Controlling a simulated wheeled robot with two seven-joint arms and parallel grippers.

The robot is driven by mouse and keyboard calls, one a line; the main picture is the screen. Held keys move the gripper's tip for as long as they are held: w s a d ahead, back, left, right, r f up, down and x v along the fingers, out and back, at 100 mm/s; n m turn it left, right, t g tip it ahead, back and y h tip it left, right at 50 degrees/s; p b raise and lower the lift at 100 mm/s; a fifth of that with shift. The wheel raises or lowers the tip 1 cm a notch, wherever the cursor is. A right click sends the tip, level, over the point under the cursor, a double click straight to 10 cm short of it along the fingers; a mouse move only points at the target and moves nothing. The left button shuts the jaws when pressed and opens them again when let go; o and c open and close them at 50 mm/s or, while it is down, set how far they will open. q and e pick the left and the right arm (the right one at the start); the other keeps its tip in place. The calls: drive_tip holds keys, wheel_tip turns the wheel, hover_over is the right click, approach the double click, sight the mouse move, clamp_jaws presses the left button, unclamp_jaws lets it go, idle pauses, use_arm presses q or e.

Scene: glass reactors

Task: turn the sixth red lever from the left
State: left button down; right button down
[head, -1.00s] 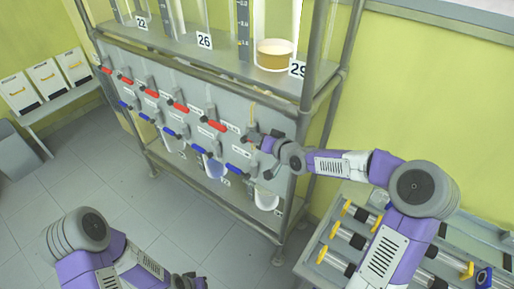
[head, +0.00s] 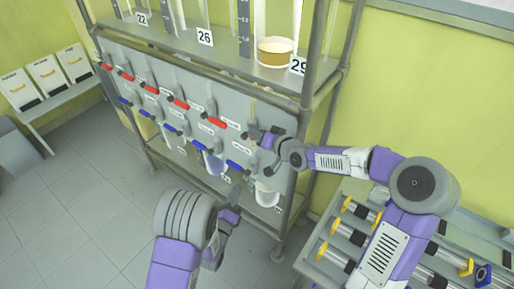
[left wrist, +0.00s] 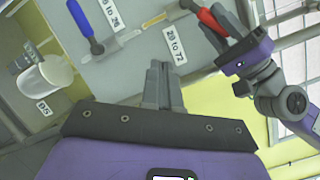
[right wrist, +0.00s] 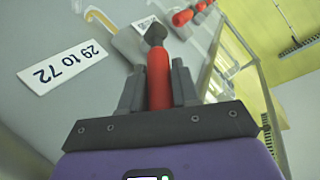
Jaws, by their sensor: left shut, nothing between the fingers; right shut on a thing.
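The sixth red lever shows in the right wrist view (right wrist: 158,75), upright between the fingers of my right gripper (right wrist: 158,88). My right gripper is shut on it at the right end of the upper lever row; in the head view the gripper (head: 268,140) mostly hides this lever. The lever's red handle also shows in the left wrist view (left wrist: 212,20), next to my right gripper (left wrist: 228,45). My left gripper (head: 238,190) is shut and empty, below and in front of the panel; its closed fingers (left wrist: 160,80) show in the left wrist view.
Other red levers (head: 180,103) line the grey panel (head: 140,68), with blue levers (head: 200,147) below. A label reading "29 to 72" (right wrist: 65,68) is left of the held lever. A white cup (head: 266,194) hangs beneath the panel. A rack of cylinders (head: 345,235) stands right.

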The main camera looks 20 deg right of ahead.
use_arm(q)
drive_tip(key=s+d+r+m+h, duration=0.2)
drive_tip(key=d+r+m+h, duration=0.1)
drive_tip(key=d+r+m, duration=0.15)
drive_tip(key=w+d+r, duration=0.5)
drive_tip(key=w, duration=0.5)
drive_tip(key=shift+w+d+r+m, duration=0.2)
drive_tip(key=shift+r+m, duration=0.05)
drive_tip(key=shift+m, duration=0.1)
